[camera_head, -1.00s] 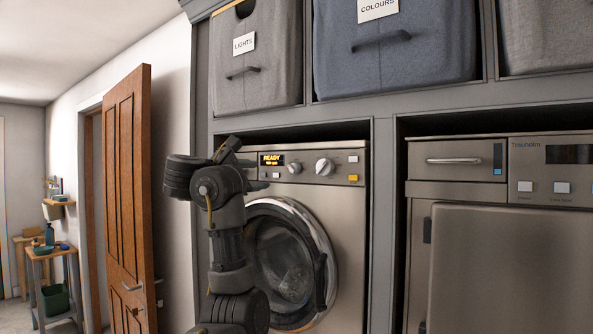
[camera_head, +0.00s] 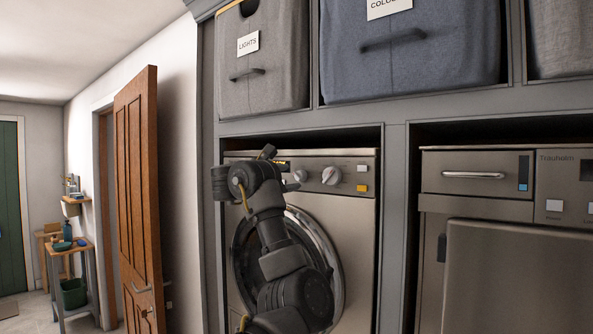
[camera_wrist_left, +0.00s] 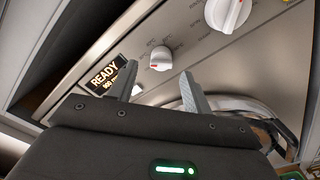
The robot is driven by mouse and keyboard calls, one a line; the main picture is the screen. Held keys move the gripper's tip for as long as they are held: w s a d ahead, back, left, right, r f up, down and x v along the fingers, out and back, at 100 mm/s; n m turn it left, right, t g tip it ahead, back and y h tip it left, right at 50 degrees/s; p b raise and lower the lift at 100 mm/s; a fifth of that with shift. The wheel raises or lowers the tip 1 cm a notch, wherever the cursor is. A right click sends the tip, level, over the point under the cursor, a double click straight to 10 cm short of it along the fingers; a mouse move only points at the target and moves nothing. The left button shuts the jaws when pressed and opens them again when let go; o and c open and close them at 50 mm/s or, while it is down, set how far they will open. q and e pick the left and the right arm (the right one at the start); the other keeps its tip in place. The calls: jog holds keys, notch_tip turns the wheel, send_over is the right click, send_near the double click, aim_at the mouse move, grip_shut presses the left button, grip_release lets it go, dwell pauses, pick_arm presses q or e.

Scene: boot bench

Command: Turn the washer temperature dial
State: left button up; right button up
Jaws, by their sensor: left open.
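The washer (camera_head: 352,215) stands in the cabinet, with two white knobs on its front panel. Contact cannot be told. My right gripper is out of view.
The washer's round door (camera_head: 330,250) is below, partly behind my left arm. Fabric bins (camera_head: 410,75) sit on the shelf above. Another steel appliance (camera_head: 520,260) stands at right. A wooden door (camera_head: 138,200) stands open at left.

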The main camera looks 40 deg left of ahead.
aim_at(296, 176)
pick_arm(q)
jog(key=shift+w+d+r, duration=0.15)
jog(key=shift+w+d, duration=0.2)
jog(key=shift+w, duration=0.35)
jog(key=shift+w+a+p, duration=0.15)
jog(key=shift+w+p, duration=0.05)
jog(key=shift+p, duration=0.2)
jog(key=shift+w+a, duration=0.2)
jog(key=shift+w, duration=0.3)
jog(key=shift+w+p, duration=0.3)
jog(key=shift+w, duration=0.1)
jog(key=shift+d, duration=0.1)
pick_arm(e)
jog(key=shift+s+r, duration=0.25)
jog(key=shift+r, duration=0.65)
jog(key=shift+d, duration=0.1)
